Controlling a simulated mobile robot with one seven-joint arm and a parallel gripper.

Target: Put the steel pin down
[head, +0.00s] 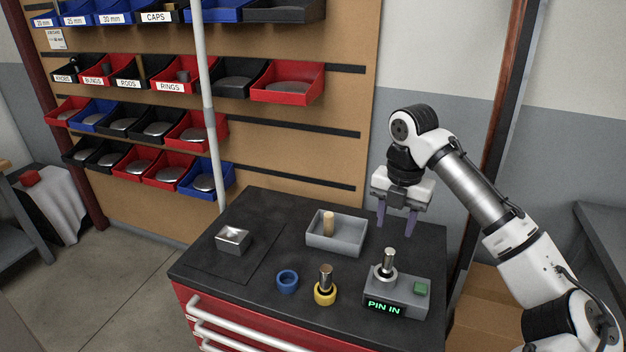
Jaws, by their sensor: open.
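The steel pin (389,258) stands upright in a pale ring-shaped seat on top of a grey box (408,290). The box's display (385,307) reads "PIN IN" in green letters. My gripper (397,226) points down above the right side of the cabinet top. Its two fingers are apart with nothing between them. In the picture the fingertips are just above the pin's top and apart from it; how far behind or in front I cannot tell.
On the black cabinet top (237,287), a grey tray (345,247) holds a tan peg (328,223). A brownish pin (325,278) stands in a yellow ring (325,297). A blue ring (287,280) and a metal block (232,239) lie left. Bins (200,178) hang behind.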

